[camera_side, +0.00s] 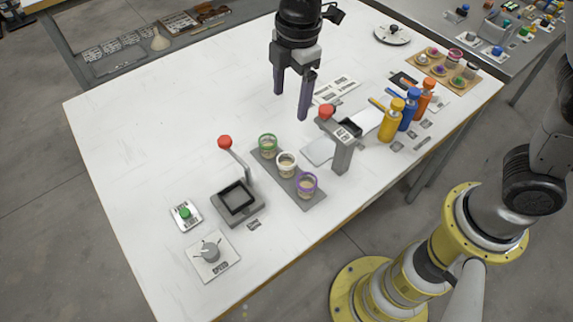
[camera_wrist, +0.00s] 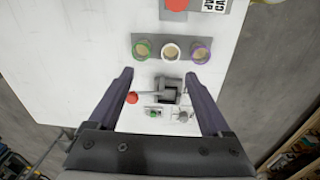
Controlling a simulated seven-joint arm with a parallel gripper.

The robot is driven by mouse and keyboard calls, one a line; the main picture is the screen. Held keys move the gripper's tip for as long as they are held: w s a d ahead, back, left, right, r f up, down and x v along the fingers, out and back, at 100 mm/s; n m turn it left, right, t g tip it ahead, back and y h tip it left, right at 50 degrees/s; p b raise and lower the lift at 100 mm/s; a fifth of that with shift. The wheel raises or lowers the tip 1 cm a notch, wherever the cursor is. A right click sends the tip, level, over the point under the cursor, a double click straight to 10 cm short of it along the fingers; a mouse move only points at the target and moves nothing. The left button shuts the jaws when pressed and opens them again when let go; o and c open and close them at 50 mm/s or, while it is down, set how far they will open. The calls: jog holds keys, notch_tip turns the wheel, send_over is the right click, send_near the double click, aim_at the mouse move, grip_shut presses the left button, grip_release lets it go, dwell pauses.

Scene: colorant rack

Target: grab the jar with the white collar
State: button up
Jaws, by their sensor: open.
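The jar with the white collar (camera_side: 286,164) stands in the middle of a grey rack (camera_side: 314,199). The jar with the green collar (camera_side: 267,146) is on one side of it and the jar with the purple collar (camera_side: 307,186) on the other. In the wrist view the white-collared jar (camera_wrist: 171,52) is between the green and purple ones, beyond my fingertips. My gripper (camera_side: 293,103) is open and empty, high above the table and apart from the jars. Both fingers also show in the wrist view (camera_wrist: 160,81).
A press with a red-knobbed lever (camera_side: 238,201) is on the other side. Yellow, blue and orange bottles (camera_side: 390,121) stand near the right edge. The table's left part (camera_side: 150,130) is clear.

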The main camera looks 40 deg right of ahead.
notch_tip(320, 180, down, 4)
jog(key=s+a, duration=0.1)
jog(key=a, duration=0.2)
send_near(287, 161)
jog(key=a+f, duration=0.1)
jog(key=a, duration=0.1)
jog(key=shift+n+g, duration=0.3)
jog(key=shift+g, duration=0.1)
jog(key=shift+s+d+f, duration=0.15)
jog(key=shift+f, duration=1.5)
jog(key=shift+s+d+f, duration=0.15)
jog(key=shift+f, duration=1.5)
grip_shut()
